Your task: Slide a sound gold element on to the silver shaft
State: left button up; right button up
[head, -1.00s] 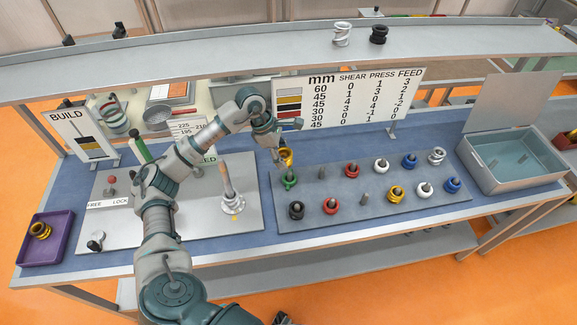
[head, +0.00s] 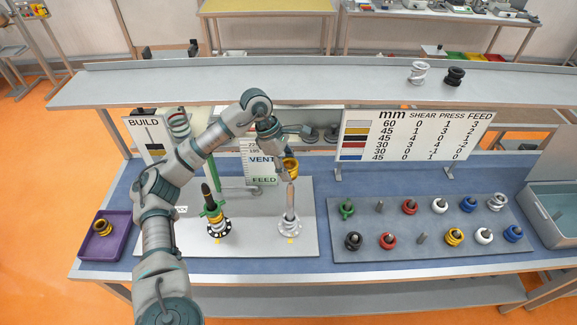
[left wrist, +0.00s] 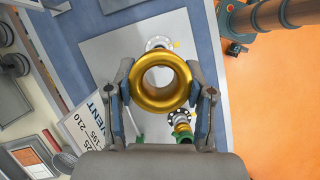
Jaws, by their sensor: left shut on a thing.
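My left gripper (head: 284,156) is shut on a gold element (head: 291,172). It holds it in the air just above the tip of the silver shaft (head: 290,197), which stands upright on a round flange on the grey plate. In the left wrist view the gold element (left wrist: 137,96) sits between both fingers, its round hole facing the camera. The shaft's flange (left wrist: 157,43) shows beyond the ring's upper edge, so the hole does not look straight over it there. I cannot judge from here whether the element is sound. My right gripper is out of view.
A dark-tipped shaft (head: 207,193) with green and gold pieces stands left of the silver one. A purple tray (head: 87,254) holds another gold element (head: 103,227). A rack (head: 365,220) of coloured elements lies right. The VENT/FEED sign (head: 262,170) stands close behind.

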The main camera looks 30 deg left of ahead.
aim_at(291, 183)
pick_arm(q)
jog(key=shift+s+d+f, duration=0.1)
jog(key=shift+d+f, duration=0.05)
jog(key=shift+f, duration=0.2)
jog(key=shift+d+f+b, duration=0.15)
jog(key=shift+f+b, duration=0.1)
jog(key=shift+b, duration=0.15)
jog(key=shift+b+x, duration=0.6)
jog(key=shift+x, duration=0.25)
jog(key=shift+f+b, duration=0.4)
jog(key=shift+f, duration=0.15)
jog(key=shift+a+f+b, duration=0.2)
jog(key=shift+f+b, duration=0.1)
jog(key=shift+f, duration=0.2)
jog(key=shift+a+f+b, duration=0.2)
jog(key=shift+f+b, duration=0.1)
jog(key=shift+f, duration=0.2)
jog(key=shift+d, duration=0.2)
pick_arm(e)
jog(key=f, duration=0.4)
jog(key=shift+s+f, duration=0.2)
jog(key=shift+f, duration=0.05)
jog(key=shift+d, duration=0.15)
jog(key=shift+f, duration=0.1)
